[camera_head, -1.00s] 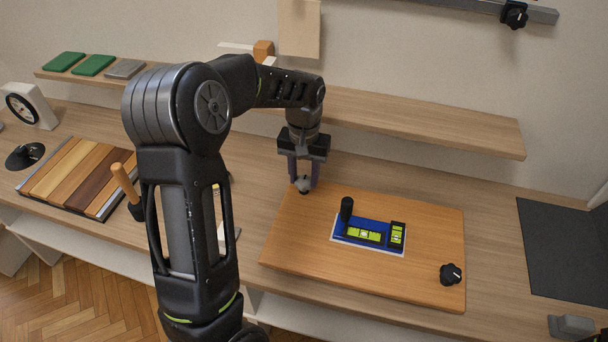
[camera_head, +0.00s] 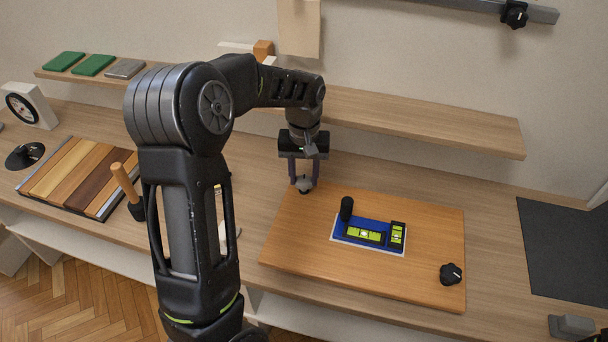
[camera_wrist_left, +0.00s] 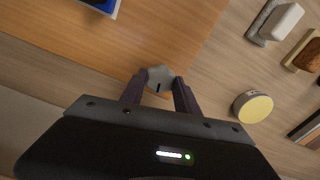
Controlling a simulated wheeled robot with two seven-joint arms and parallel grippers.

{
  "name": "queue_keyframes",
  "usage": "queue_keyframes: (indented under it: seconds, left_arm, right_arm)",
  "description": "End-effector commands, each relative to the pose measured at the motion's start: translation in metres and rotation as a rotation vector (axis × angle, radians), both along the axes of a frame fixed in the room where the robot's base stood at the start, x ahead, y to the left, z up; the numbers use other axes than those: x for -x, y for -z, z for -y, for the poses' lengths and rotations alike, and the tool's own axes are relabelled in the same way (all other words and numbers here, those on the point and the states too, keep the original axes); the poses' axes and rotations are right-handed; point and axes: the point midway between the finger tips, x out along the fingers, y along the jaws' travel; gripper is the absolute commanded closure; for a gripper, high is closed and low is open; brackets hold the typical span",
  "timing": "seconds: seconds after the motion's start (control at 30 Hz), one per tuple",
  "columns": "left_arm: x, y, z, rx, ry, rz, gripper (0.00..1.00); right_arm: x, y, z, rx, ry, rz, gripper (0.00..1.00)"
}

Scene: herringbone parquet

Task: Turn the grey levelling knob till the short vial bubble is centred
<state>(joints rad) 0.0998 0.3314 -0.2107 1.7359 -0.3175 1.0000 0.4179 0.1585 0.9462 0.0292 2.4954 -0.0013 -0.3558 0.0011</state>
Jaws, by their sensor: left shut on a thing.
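The grey levelling knob (camera_head: 305,184) sits at the far left corner of the wooden board (camera_head: 290,240). My left gripper (camera_head: 304,182) points down over it and is shut on it; the left wrist view shows the grey knob (camera_wrist_left: 160,77) between the two dark fingertips, with a dark mark on its top. The blue level (camera_head: 372,230) lies on a white patch mid-board. Its short vial (camera_head: 397,236) stands at the right end, and the long vial (camera_head: 364,235) lies along the front. Both are yellow-green; the exact bubble positions are too small to judge.
A black knob (camera_head: 451,274) sits at the board's front right corner, and a black post (camera_head: 346,208) stands beside the level. A dark mat (camera_head: 565,250) lies to the right. A shelf (camera_head: 430,120) runs behind. A striped wooden panel (camera_head: 75,178) lies left.

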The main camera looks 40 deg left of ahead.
Motion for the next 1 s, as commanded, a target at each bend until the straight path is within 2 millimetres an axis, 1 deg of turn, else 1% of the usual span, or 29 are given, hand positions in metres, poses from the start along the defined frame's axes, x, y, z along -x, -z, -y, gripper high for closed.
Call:
queue_keyframes:
  seconds: [0.6, 0.8, 1.0]
  left_arm:
    - [-0.0002, -0.0007, 0.0001, -0.002, -0.559, 0.0, 1.0]
    - [-0.0003, -0.0006, 0.0001, -0.001, -0.705, 0.001, 1.0]
    - [-0.0003, -0.0004, 0.0001, -0.001, -0.793, 0.001, 1.0]
  right_arm:
    - [0.0001, -0.0048, 0.0, 0.0, 0.0, 0.0, 0.4]
    - [0.0001, -0.0075, 0.0, 0.0, 0.0, -0.001, 0.4]
    - [0.0001, -0.0091, 0.0, 0.0, 0.0, -0.001, 0.4]
